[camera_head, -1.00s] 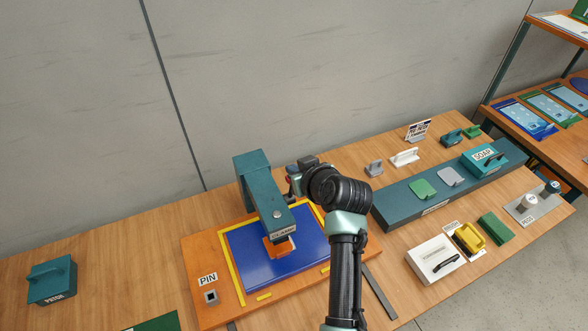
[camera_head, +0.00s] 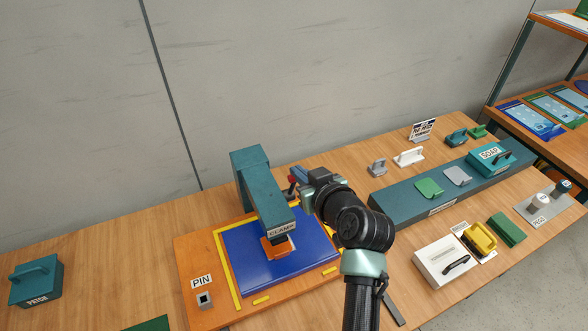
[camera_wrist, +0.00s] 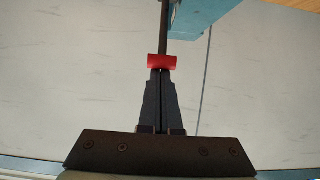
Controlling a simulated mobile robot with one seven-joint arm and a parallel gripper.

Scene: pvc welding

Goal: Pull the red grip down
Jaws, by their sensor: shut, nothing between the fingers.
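The red grip (camera_wrist: 161,61) sits on a dark lever rod in the wrist view, right at the tips of my gripper (camera_wrist: 161,72). My gripper's fingers are together and empty. The tips overlap the grip's lower edge in the picture; I cannot tell whether they touch it. In the head view the red grip (camera_head: 292,180) shows as a small spot beside the teal clamp (camera_head: 252,165), with my gripper (camera_head: 299,178) just to its right. The clamp's orange pad (camera_head: 274,249) is over the blue plate (camera_head: 255,262); whether it presses on it is unclear.
An orange base board (camera_head: 210,318) with yellow edge strips lies under the plate, with a PIN block (camera_head: 204,300) at its left. A long teal bench block (camera_head: 400,208) stands right of my arm. A teal PATCH block (camera_head: 36,281) is far left.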

